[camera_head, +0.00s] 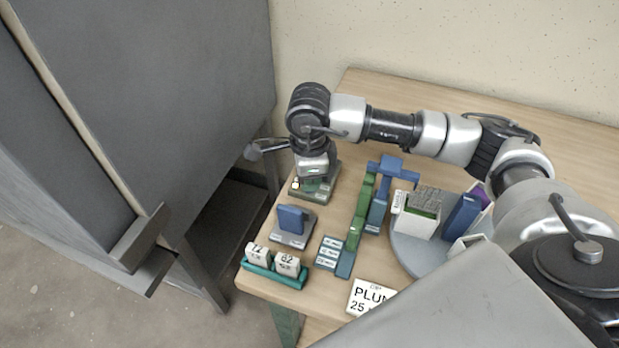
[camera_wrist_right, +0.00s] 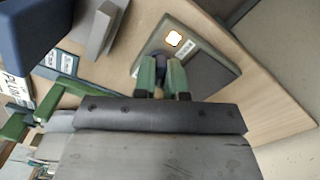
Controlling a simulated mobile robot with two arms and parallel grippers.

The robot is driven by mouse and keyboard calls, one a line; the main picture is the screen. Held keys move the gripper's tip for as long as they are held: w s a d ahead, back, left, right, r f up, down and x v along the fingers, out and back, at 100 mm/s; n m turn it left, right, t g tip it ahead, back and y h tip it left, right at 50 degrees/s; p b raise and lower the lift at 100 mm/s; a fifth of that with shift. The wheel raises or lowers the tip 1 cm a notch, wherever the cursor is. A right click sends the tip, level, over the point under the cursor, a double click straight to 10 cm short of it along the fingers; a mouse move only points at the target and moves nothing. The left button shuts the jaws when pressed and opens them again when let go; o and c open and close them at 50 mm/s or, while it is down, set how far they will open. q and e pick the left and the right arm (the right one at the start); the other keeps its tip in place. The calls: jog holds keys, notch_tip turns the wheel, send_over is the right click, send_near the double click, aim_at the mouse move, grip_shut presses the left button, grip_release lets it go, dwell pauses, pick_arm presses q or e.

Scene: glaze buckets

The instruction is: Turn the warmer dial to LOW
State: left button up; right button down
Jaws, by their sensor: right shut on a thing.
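The warmer (camera_head: 325,181) is a flat grey-green unit near the table's left edge, with a darker plate. In the right wrist view the warmer (camera_wrist_right: 160,35) shows a small glowing light (camera_wrist_right: 173,38) and a pale label too small to read. My right gripper (camera_head: 312,184) reaches down over its front part. In the right wrist view my right gripper (camera_wrist_right: 162,82) has its green fingertips shut on the dark dial (camera_wrist_right: 161,62). The fingers hide most of the dial, and I cannot tell which mark it points at. My left gripper is not in view.
A blue block on a grey stand (camera_head: 291,221) is close in front of the warmer. A teal rack with number tags (camera_head: 272,268) stands at the table's front left corner. Green and blue upright pieces (camera_head: 365,205) and a round tray (camera_head: 408,254) of containers are to the right.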

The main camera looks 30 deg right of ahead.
jog(key=shift+r, duration=0.1)
jog(key=c, duration=1.2)
grip_release()
notch_tip(320, 180, up, 11)
jog(key=shift+f, duration=0.15)
